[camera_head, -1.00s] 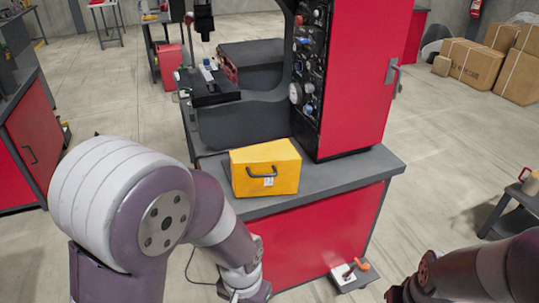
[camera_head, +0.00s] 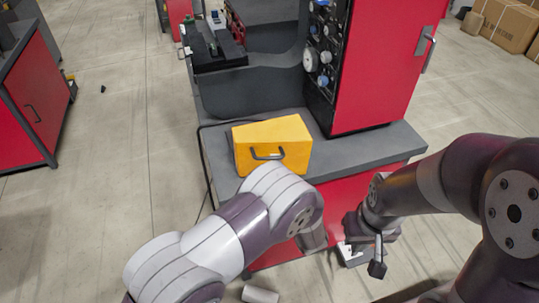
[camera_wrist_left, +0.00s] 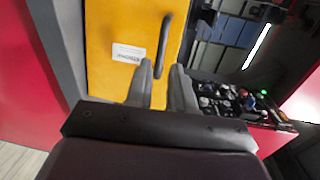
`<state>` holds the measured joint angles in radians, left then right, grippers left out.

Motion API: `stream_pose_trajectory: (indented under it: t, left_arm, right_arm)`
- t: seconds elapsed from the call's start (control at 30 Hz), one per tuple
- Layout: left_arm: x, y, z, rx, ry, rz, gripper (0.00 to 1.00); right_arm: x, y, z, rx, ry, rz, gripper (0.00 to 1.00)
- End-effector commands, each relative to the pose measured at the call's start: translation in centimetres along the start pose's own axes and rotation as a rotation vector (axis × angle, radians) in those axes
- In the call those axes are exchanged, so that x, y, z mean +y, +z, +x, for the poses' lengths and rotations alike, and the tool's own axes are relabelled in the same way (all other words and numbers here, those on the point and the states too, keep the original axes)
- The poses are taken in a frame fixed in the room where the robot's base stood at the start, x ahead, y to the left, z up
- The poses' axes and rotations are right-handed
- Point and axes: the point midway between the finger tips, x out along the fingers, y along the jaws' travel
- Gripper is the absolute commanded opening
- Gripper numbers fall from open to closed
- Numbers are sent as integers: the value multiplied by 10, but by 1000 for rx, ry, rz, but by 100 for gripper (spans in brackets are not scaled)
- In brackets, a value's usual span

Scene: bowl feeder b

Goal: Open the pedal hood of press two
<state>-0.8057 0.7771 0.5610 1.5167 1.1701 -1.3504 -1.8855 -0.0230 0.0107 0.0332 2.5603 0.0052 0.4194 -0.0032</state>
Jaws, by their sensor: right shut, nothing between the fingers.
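The yellow hood (camera_head: 290,135) is a box with a black bar handle (camera_head: 268,153), standing closed on the grey top of the press base. In the left wrist view the hood (camera_wrist_left: 105,45), its white label and its handle (camera_wrist_left: 163,45) are close in front of my left gripper (camera_wrist_left: 160,72). Its two fingers are apart, with the handle just beyond their tips; contact cannot be told. My left arm hides this gripper in the head view.
The red press cabinet (camera_head: 385,65) with its dark gauge panel (camera_head: 320,60) rises behind the hood. A red cabinet (camera_head: 35,105) stands at the left. Cardboard boxes (camera_head: 505,22) are at the far right.

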Motion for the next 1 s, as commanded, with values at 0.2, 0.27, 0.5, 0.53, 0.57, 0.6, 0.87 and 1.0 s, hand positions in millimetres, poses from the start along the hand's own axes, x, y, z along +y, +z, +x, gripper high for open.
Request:
stream_pose_trajectory:
  t: [0.2,0.27,0.5,0.53,0.57,0.6,0.87,1.0]
  left_arm:
    - [-1,0,49,-1,1,-2,23]
    - [-1,0,57,0,0,-2,23]
    - [0,-1,68,3,1,-2,23]
    - [0,-1,68,3,1,-2,23]
    - [0,-1,67,3,1,-2,23]
    - [0,-1,67,3,1,-3,23]
    - [-1,-1,67,3,2,-2,0]
    - [-23,1,76,2,69,-5,0]
  right_arm:
    - [0,-1,-8,0,0,0,0]
    - [0,-1,-8,0,0,0,0]
    - [0,-1,-8,0,0,0,0]
    - [0,-1,-8,0,0,0,0]
    - [0,-1,-8,0,0,0,0]
    - [0,-1,-8,0,0,0,0]
    - [0,-1,-9,0,0,0,0]
    - [0,-4,-35,0,0,0,0]
